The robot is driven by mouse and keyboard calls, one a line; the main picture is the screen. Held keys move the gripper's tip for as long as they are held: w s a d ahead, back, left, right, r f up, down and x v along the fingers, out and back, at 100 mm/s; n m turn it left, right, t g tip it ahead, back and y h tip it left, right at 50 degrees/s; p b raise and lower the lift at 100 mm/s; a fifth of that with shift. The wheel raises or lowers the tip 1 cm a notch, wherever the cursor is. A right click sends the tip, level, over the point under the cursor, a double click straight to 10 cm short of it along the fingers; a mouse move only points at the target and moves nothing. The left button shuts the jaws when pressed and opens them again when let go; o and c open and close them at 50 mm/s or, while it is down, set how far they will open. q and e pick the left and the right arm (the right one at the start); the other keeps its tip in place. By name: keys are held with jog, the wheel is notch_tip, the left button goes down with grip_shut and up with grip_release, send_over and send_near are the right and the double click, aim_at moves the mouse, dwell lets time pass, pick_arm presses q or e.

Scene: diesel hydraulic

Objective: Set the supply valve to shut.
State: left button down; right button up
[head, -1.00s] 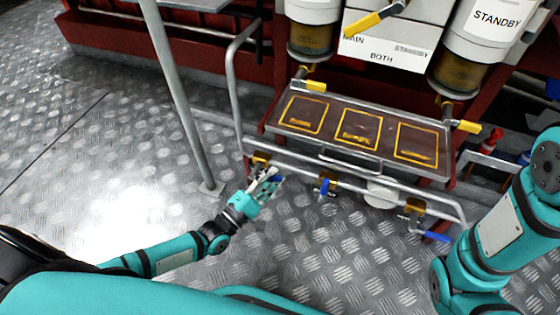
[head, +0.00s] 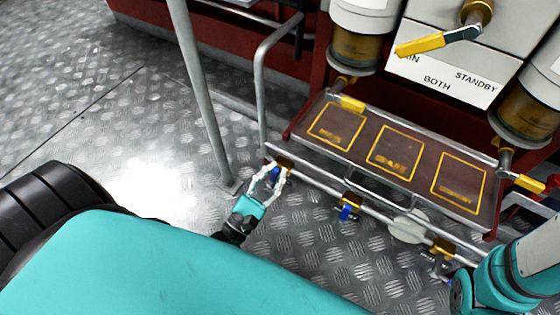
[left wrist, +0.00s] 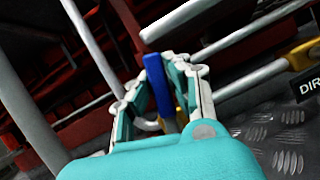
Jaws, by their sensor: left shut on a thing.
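Three small brass valves with blue levers sit along the low pipe under the panel: a left valve (head: 284,163), a middle valve (head: 351,201) and a right valve (head: 442,248). I cannot read which one is the supply valve. My left gripper (head: 270,178) is at the left valve, its fingers closed around the blue lever (head: 275,174). In the left wrist view the blue lever (left wrist: 159,85) stands between the two fingers (left wrist: 160,100). The middle valve's blue lever (head: 346,212) hangs below its body. My right gripper is not visible.
A framed panel with yellow-outlined plates (head: 395,152) is above the pipe. Yellow-handled valves (head: 346,103) sit under the filter bowls. A big yellow lever (head: 420,45) is over the MAIN/BOTH/STANDBY plate. A grey post (head: 203,95) and rail (head: 260,85) stand close to my left gripper.

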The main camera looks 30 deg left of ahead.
pick_arm(q)
jog(key=shift+a+f+n+y+b, duration=0.1)
jog(key=shift+a+n+y+b, duration=0.15)
jog(key=shift+n+y, duration=0.6)
jog(key=shift+a+n+y+b, duration=0.1)
jog(key=shift+a+n+y, duration=0.25)
jog(key=shift+n, duration=0.9)
jog(key=shift+a, duration=0.1)
jog(key=c, duration=1.2)
grip_release()
jog(key=shift+a, duration=0.1)
jog(key=shift+c, duration=0.2)
jog(key=shift+r, duration=0.2)
notch_tip(320, 180, up, 10)
jog(key=shift+f, duration=0.1)
